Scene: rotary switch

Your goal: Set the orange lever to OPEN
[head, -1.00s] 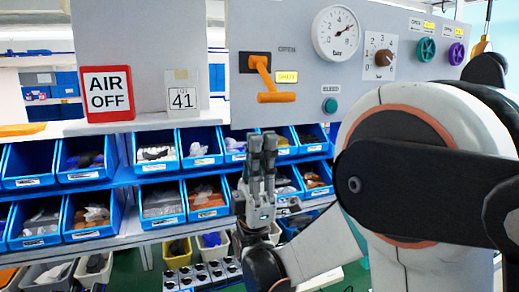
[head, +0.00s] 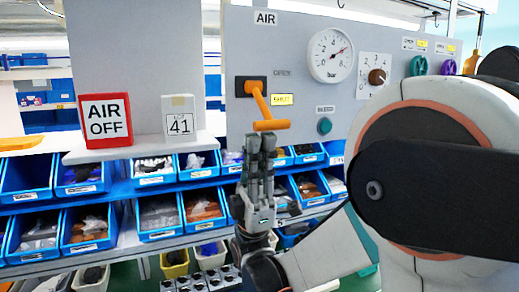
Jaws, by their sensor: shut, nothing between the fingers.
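The orange lever (head: 260,104) is mounted on the grey panel (head: 300,30), under an AIR label. It slants down and right from its dark pivot block and ends in a crosswise handle (head: 271,125). An OPEN label (head: 283,73) is to the right of the pivot, and a yellow label (head: 282,100), probably SHUT, is below it. My gripper (head: 261,142) points upward just below the handle, with its fingers together and nothing between them. Its fingertips overlap the handle's lower edge in the picture; I cannot tell whether they touch.
A pressure gauge (head: 331,55), a brown rotary knob (head: 377,77), a teal button (head: 324,126), and green (head: 419,65) and purple valves share the panel. A red AIR OFF sign (head: 105,120) and a box marked 41 (head: 180,123) stand on the left shelf. Blue bins (head: 157,170) fill the racks below.

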